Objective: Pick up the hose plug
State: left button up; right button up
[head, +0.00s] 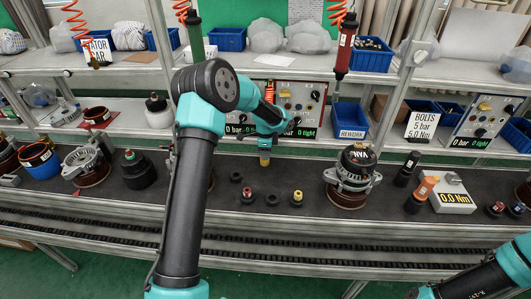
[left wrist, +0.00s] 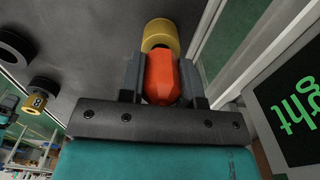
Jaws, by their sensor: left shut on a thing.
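The hose plug has an orange-red body (left wrist: 163,78) and a yellow round end (left wrist: 160,35). In the left wrist view it sits between the two dark fingers of my left gripper (left wrist: 165,80), which is shut on it. In the head view my left gripper (head: 264,146) points down above the back of the dark bench top, and the plug's yellow end (head: 264,160) shows below it. The fingers hide the plug's sides. My right arm shows at the lower right of the head view, but its gripper is out of view.
Short black fittings stand on the bench (head: 400,220), one with a yellow top (head: 297,198) and one with a red top (head: 247,196). An alternator (head: 354,172) stands to their right. A control panel (head: 300,105) is behind my gripper. A blue bin (head: 349,122) is beside it.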

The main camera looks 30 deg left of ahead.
pick_arm(q)
notch_tip(320, 180, up, 3)
jog(key=shift+f, duration=0.15)
jog(key=shift+s+r, duration=0.15)
jog(key=shift+r, duration=0.15)
jog(key=s+d+r, duration=0.1)
jog(key=s+d, duration=0.7)
jog(key=s, duration=0.5)
jog(key=shift+s+d+r, duration=0.15)
jog(key=shift+s, duration=0.1)
jog(key=o, duration=0.3)
jog(key=c, duration=0.3)
jog(key=shift+r, duration=2.5)
